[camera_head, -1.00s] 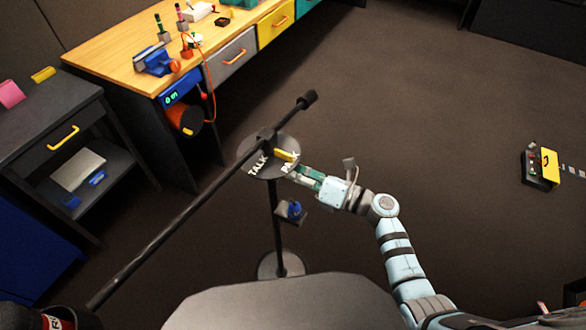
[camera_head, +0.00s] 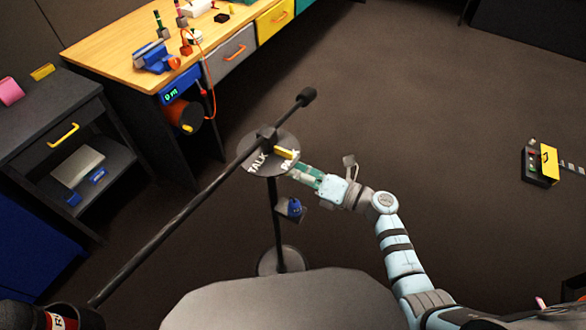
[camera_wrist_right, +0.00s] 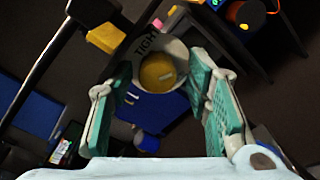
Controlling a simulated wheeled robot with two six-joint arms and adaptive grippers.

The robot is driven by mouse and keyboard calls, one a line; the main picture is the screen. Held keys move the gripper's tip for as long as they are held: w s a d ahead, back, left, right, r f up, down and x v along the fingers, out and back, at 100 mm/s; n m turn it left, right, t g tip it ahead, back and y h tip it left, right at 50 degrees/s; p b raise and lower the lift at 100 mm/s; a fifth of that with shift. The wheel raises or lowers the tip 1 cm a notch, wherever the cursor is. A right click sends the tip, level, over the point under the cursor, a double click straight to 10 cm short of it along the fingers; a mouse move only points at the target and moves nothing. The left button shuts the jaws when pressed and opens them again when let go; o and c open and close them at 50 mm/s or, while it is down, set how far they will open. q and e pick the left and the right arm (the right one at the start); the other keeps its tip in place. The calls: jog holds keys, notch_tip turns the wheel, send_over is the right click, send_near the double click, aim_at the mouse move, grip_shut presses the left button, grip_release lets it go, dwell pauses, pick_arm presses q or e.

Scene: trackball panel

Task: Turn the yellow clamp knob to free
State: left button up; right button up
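The round yellow clamp knob (camera_wrist_right: 157,72) sits on a pale disc marked TIGHT (camera_wrist_right: 150,45) in the right wrist view, with a small light mark on its face. I cannot make it out in the head view. My right gripper (camera_wrist_right: 163,100) is open, its teal pads to the left and right of the knob with gaps showing. I do not see my left gripper.
A long black boom (camera_head: 185,215) crosses the stand top diagonally, with a yellow block (camera_head: 285,153) beside it. A small blue object (camera_head: 294,207) is on a bracket below. A wooden workbench (camera_head: 110,55) stands behind left. Open floor (camera_head: 420,110) lies to the right.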

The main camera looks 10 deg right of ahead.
jog(key=shift+r, duration=0.2)
dwell(0.4)
jog(key=s+d+n+b, duration=0.6)
jog(key=s+d+n, duration=0.15)
jog(key=d, duration=0.35)
jog(key=d+f+m+t+h, duration=0.2)
jog(key=d+f+m+h, duration=0.3)
jog(key=f+m, duration=0.4)
jog(key=d+f+m+t+h, duration=0.2)
jog(key=d+f+m+h, duration=0.4)
jog(key=f+m, duration=0.3)
jog(key=d+m, duration=0.1)
jog(key=m, duration=0.3)
jog(key=shift+w+f+m, duration=0.15)
jog(key=shift+f+m, duration=0.2)
jog(key=shift+f, duration=0.05)
